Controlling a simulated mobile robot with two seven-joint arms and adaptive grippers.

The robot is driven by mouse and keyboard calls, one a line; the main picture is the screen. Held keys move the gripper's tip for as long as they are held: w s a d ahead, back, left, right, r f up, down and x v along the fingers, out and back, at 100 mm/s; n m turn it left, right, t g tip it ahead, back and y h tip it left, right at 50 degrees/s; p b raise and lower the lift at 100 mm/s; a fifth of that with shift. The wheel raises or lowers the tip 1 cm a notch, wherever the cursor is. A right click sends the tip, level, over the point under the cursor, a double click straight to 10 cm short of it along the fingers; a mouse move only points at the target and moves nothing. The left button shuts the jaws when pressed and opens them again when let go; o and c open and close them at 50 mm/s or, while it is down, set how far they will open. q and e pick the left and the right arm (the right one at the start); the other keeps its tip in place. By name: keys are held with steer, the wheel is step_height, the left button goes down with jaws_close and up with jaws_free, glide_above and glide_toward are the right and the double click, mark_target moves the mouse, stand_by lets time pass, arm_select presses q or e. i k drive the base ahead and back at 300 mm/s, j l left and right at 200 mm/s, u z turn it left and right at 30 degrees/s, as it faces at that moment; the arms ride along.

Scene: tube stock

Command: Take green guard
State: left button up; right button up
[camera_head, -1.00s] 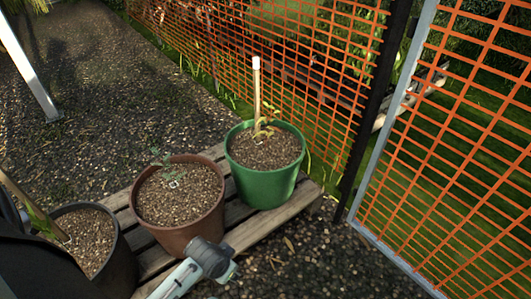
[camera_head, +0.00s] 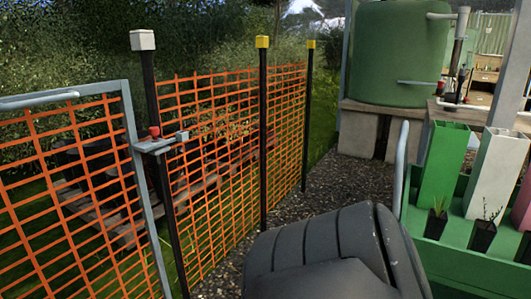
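A tall green square tube guard (camera_head: 443,162) stands upright at the right of the view, in a green tray or crate (camera_head: 466,258). A white guard (camera_head: 494,170) of similar shape stands just to its right. Small dark pots with seedlings (camera_head: 437,222) (camera_head: 484,236) stand in front of the guards. Neither of my grippers shows in this view, so their distance from the green guard cannot be seen.
Orange mesh fence (camera_head: 221,152) on dark posts runs along the left, with a grey-framed mesh gate (camera_head: 141,192) and a red-knobbed latch (camera_head: 155,132). A green water tank (camera_head: 396,55) stands on blocks behind. Gravel (camera_head: 340,188) lies open between fence and tank.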

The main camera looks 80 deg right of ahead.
mark_target(449, 140)
steer(key=z, duration=3.5)
